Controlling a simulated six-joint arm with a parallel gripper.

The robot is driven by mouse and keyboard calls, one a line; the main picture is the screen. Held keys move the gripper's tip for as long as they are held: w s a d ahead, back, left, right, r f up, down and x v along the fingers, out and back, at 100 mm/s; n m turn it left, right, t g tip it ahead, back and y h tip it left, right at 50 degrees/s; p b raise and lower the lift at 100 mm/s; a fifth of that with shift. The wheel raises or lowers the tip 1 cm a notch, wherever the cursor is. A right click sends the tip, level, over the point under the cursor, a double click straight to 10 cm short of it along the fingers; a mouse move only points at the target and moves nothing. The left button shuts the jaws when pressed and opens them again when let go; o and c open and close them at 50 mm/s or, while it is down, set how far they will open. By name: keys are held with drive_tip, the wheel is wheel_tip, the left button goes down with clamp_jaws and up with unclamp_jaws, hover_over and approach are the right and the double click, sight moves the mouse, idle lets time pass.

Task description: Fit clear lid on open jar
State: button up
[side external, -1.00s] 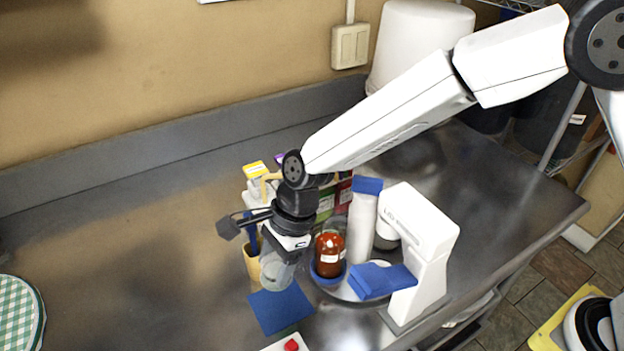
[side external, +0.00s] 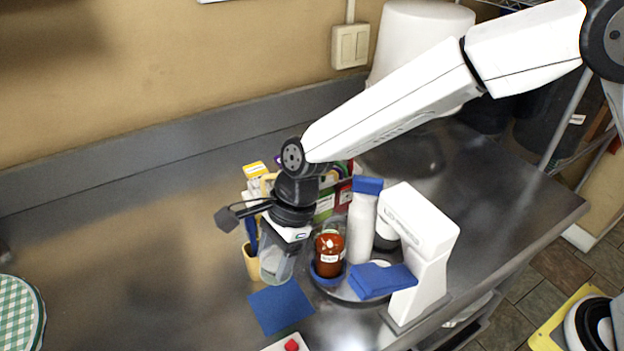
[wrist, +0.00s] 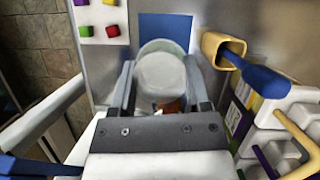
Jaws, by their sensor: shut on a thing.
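My gripper (side external: 277,264) points down and is shut on a clear, cup-shaped piece, which I take for the clear lid (wrist: 162,72). In the wrist view the lid sits between the two grey fingers of my gripper (wrist: 161,85). In the side view it is above the counter, just behind the blue mat. The open jar (side external: 329,252) holds red-orange contents, bears a white label and stands upright in a blue ring, right of my gripper. The lid and jar look apart. A little red-orange shows below the lid in the wrist view; I cannot tell what it is.
A white bottle with a blue cap (side external: 362,228) and a white machine (side external: 428,250) stand right of the jar. A yellow cup (side external: 251,262) with a blue-handled tool is left of my gripper. The blue mat (side external: 281,308) is bare. The counter's left is mostly clear.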

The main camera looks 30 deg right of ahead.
drive_tip(key=n, duration=0.1)
drive_tip(key=n+g, duration=0.1)
drive_tip(key=n, duration=0.1)
drive_tip(key=d+n, duration=0.1)
drive_tip(key=shift+s+r+h, duration=0.15)
drive_tip(key=shift+r+h, duration=0.15)
drive_tip(key=shift+h, duration=0.1)
drive_tip(key=n, duration=0.1)
drive_tip(key=n+g, duration=0.1)
drive_tip(key=n, duration=0.1)
drive_tip(key=d+n+h, duration=0.1)
drive_tip(key=shift+s+r+n+g, duration=0.1)
drive_tip(key=shift+r+n+g, duration=0.2)
drive_tip(key=shift+g, duration=0.1)
drive_tip(key=w+d+r+n+t+h, duration=0.1)
drive_tip(key=d+r+n+h, duration=0.2)
drive_tip(key=n, duration=0.9)
drive_tip(key=w+d+r+n+t+h, duration=0.1)
drive_tip(key=d+n, duration=0.5)
drive_tip(key=n, duration=0.6)
wheel_tip(320, 180, up, 3)
drive_tip(key=t+h, duration=0.1)
drive_tip(key=h, duration=0.2)
drive_tip(key=shift+d, duration=0.2)
drive_tip(key=shift+f, duration=0.35)
drive_tip(key=shift+f, duration=2.4)
drive_tip(key=shift+f, duration=0.75)
